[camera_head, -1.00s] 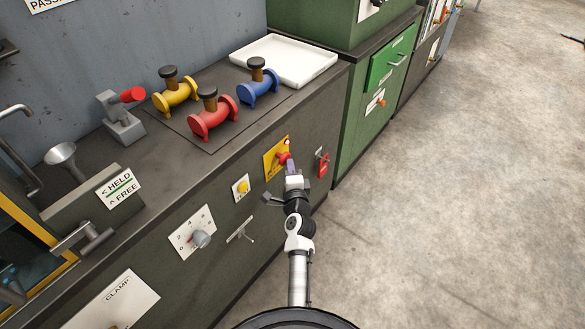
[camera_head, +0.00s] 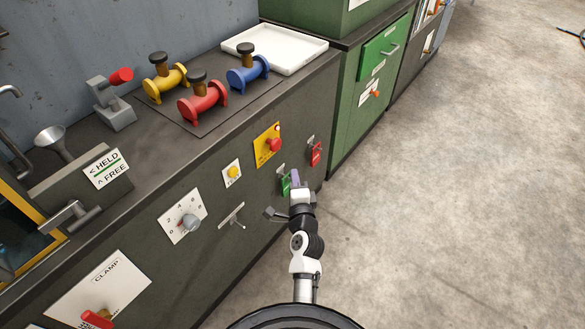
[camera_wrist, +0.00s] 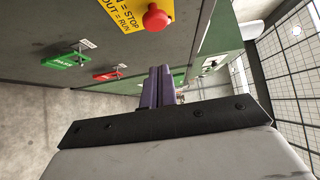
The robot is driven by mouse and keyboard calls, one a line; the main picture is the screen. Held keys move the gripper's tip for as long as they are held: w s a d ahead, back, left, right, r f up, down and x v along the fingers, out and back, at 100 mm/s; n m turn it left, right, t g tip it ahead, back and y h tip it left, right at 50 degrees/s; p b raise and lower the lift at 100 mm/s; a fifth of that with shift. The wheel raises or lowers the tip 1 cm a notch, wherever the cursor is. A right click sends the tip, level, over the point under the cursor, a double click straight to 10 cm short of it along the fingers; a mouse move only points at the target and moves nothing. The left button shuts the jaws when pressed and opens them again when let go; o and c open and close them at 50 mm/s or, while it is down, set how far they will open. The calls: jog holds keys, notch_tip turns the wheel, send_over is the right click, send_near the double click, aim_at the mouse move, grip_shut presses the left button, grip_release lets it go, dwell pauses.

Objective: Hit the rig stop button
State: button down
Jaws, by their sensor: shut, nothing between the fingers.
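The stop button (camera_head: 274,144) is a red round knob on a yellow plate (camera_head: 262,151) on the front of the dark bench. In the wrist view the red button (camera_wrist: 157,17) is at the top, and its plate (camera_wrist: 128,10) partly reads "STOP" and "OUT = RUN". My gripper (camera_head: 295,176) is below and right of the button in the head view, apart from it. Its purple fingers (camera_wrist: 159,80) are together and empty. I cannot tell whether the button is in or out.
A green tag (camera_wrist: 66,61) and a red tag (camera_wrist: 118,75) hang on the bench front near my gripper. A yellow button (camera_head: 233,172), a dial (camera_head: 190,222) and a T-handle (camera_head: 232,214) are to the left. The floor at right is clear.

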jog(key=shift+s+d, duration=0.25)
jog(key=shift+s, duration=0.9)
jog(key=shift+r, duration=0.1)
